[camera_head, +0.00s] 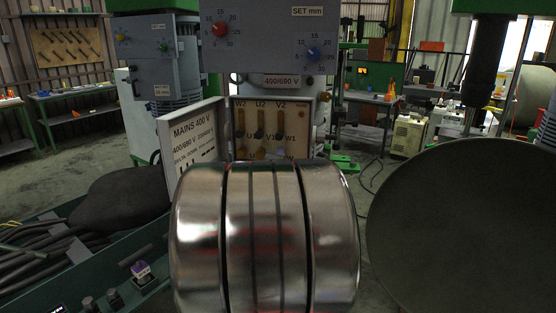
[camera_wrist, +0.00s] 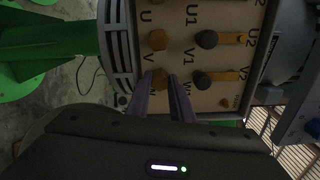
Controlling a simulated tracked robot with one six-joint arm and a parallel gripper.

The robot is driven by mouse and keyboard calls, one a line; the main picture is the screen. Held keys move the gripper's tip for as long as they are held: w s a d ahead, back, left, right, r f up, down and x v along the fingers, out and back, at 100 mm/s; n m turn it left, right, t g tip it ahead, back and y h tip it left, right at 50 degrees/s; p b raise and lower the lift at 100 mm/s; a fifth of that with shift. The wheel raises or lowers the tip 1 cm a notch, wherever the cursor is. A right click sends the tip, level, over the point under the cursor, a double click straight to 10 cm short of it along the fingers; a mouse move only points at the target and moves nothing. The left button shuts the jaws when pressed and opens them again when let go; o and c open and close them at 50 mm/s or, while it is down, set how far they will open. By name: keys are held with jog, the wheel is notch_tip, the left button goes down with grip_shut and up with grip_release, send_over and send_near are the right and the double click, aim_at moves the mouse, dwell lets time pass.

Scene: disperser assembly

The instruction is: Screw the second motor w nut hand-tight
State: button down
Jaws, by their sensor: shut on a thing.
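The open terminal box (camera_head: 300,110) of a motor stands in the middle of the head view. Its beige terminal board also fills the upper middle of the wrist view (camera_wrist: 228,62). In the wrist view, my gripper (camera_wrist: 161,80) reaches to the terminal beside the W label. Its two dark fingers are shut on the brass W nut (camera_wrist: 160,77), which shows between the tips. The brass V nut (camera_wrist: 157,40) sits just above it, clear of the fingers.
Dark nuts with brass links sit at the V1 (camera_wrist: 206,40) and W1 (camera_wrist: 203,80) terminals, close right of the fingers. The box's lid (camera_head: 193,140) stands open at left. Dark cables (camera_head: 45,255) lie in a green tray at lower left.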

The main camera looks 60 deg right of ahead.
jog(key=shift+s+f+m, duration=0.1)
jog(key=shift+f+m, duration=0.15)
jog(key=shift+m, duration=1.25)
jog(key=shift+f, duration=0.1)
jog(key=c, duration=1.6)
grip_release()
jog(key=shift+o, duration=0.2)
jog(key=shift+a+r, duration=0.15)
jog(key=shift+r, duration=0.05)
jog(key=v, duration=1.3)
jog(key=shift+a, duration=0.25)
